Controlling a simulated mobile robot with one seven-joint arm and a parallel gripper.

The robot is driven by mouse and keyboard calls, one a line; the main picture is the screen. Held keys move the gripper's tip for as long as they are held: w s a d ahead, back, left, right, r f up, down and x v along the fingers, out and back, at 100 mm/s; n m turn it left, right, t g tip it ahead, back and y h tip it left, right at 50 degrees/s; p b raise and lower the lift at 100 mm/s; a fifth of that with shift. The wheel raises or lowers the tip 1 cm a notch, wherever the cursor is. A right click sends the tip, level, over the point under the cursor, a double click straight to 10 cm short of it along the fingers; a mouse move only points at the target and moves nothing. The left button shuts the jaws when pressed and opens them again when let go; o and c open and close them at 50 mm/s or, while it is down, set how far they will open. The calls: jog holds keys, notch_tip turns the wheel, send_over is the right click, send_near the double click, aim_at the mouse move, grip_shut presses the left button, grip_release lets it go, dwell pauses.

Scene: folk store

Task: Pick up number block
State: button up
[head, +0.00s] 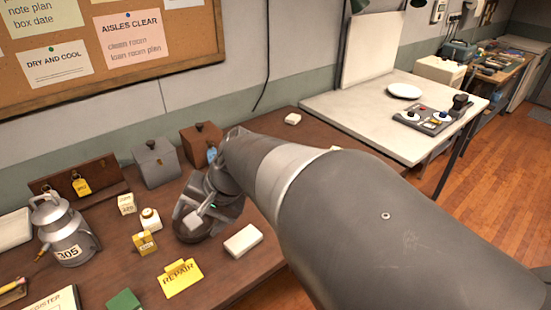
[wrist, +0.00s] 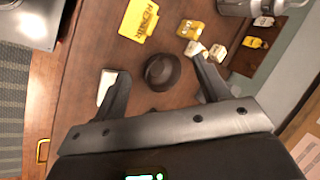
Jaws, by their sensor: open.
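A small white block with dark figures (head: 127,203), likely the number block, stands on the brown desk at the left. Its figures are too small to read surely. In the wrist view a pale block (wrist: 219,53) lies right of my right finger's tip. My gripper (head: 203,219) is over the desk, right of the small blocks. In the wrist view my gripper (wrist: 158,67) is open and empty, with a dark round object (wrist: 162,74) below, between its fingers.
A yellow block (head: 144,243), a white knobbed piece (head: 150,219) and a metal can marked 305 (head: 67,238) stand close by. A yellow REPAIR card (head: 179,279) and a white box (head: 243,240) lie in front. Grey (head: 157,163) and brown (head: 201,143) boxes stand behind.

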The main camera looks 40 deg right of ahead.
jog(key=w+d+f+m+t+y, duration=0.1)
jog(key=w+d+f+m+t, duration=0.2)
jog(key=w+d+m, duration=0.4)
jog(key=w+d+f+m+t, duration=0.25)
jog(key=w+d+m, duration=0.25)
jog(key=d+m, duration=0.3)
jog(key=s+d+f+m+t+h, duration=0.1)
jog(key=d+f+m+h, duration=0.1)
jog(key=d+m, duration=0.3)
jog(key=s+d+f+m+t+h, duration=0.1)
jog(key=d+f+m+h, duration=0.2)
jog(key=d, duration=1)
jog(key=s+d+f+m+t+h, duration=0.1)
jog(key=d+f+m+h, duration=0.2)
jog(key=d+f+m, duration=0.3)
jog(key=shift+s+d+m, duration=0.2)
jog(key=shift+d, duration=0.6)
jog(key=shift+s+d+m, duration=0.2)
jog(key=shift+d, duration=0.55)
jog(key=x, duration=0.4)
jog(key=shift+w+d+f, duration=0.15)
jog(key=shift+w+d, duration=0.1)
jog(key=shift+w, duration=0.05)
jog(key=shift+r+x, duration=0.15)
jog(key=shift+x, duration=1.35)
jog(key=shift+r+x, duration=0.1)
jog(key=shift+x, duration=1.4)
jog(key=shift+d, duration=0.1)
jog(key=shift+c, duration=0.3)
